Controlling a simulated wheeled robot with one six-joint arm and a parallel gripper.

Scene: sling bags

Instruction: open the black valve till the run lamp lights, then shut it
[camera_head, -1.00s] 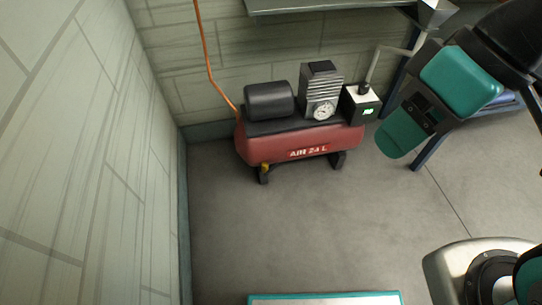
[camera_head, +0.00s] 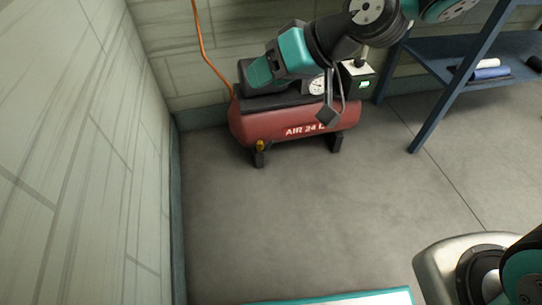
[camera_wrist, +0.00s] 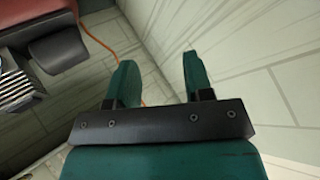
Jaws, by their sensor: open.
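The red air compressor (camera_head: 270,127) stands on the floor by the back wall. A small box (camera_head: 358,80) with a lit green patch (camera_head: 364,84) on its front is at its right end. A round white gauge (camera_head: 317,86) shows beside it. A small yellow part (camera_head: 260,146) sits low at the tank's left end. I cannot make out a black valve with certainty. My gripper (camera_head: 256,76) appears in front of the black motor housing (camera_head: 243,78) and hides part of it. In the wrist view, its two teal fingers (camera_wrist: 160,62) are apart and empty.
An orange hose (camera_head: 200,45) runs down the wall to the tank; it also shows in the wrist view (camera_wrist: 98,40). A wall closes the left side. A blue shelf (camera_head: 430,95) stands at the right with rolled items. The floor in front is clear. A teal-edged panel (camera_head: 345,299) is at the bottom.

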